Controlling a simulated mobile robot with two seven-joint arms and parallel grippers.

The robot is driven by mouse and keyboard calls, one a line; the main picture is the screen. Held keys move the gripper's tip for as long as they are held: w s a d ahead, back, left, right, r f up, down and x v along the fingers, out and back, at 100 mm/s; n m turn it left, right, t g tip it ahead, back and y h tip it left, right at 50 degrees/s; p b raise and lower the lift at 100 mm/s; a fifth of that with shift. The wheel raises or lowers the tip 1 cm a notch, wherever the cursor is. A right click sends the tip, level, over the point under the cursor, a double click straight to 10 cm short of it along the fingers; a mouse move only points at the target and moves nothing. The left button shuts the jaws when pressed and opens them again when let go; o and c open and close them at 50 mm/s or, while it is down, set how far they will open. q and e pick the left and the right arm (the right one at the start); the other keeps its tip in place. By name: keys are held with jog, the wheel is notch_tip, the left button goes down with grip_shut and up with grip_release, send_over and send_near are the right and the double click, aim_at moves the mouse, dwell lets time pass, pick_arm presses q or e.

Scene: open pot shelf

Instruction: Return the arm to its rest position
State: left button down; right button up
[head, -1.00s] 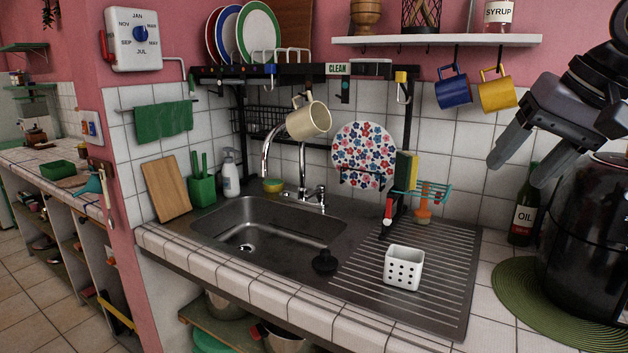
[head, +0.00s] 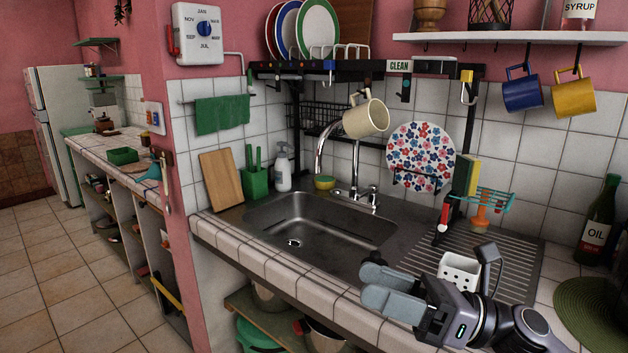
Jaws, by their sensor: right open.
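My right gripper (head: 371,282) is low at the front right of the head view, over the tiled front edge of the sink counter. Its two grey fingers point left and are apart, with nothing between them. My right arm comes in from the lower right. The gripper partly covers the drainboard and the lower part of a white perforated holder (head: 459,268); whether it touches the holder cannot be told. My left gripper is not in view.
A steel sink (head: 300,235) lies left of the gripper. A dish rack (head: 400,67) with plates stands above it. A beige mug (head: 365,118) is tilted by the tap. An oil bottle (head: 599,222) and green mat (head: 592,312) are at right. Floor (head: 60,275) at left is clear.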

jog(key=d+f+m+t+h, duration=0.3)
jog(key=f+m+t+h, duration=0.5)
jog(key=m, duration=0.7)
jog(key=d+f+m+t+h, duration=0.5)
jog(key=f+m, duration=0.5)
jog(key=m, duration=0.6)
jog(key=s+d+f+m+g+h, duration=0.1)
jog(key=s+f+m+g+h, duration=0.2)
jog(key=s+f+m, duration=0.4)
jog(key=s+d+f+m+g+h, duration=0.2)
jog(key=s+f+m, duration=0.5)
jog(key=f, duration=0.6)
jog(key=shift+s+d+m+g+h, duration=0.3)
jog(key=shift+s+m+g+h, duration=0.1)
jog(key=shift+s+g, duration=0.6)
jog(key=shift+f, duration=0.1)
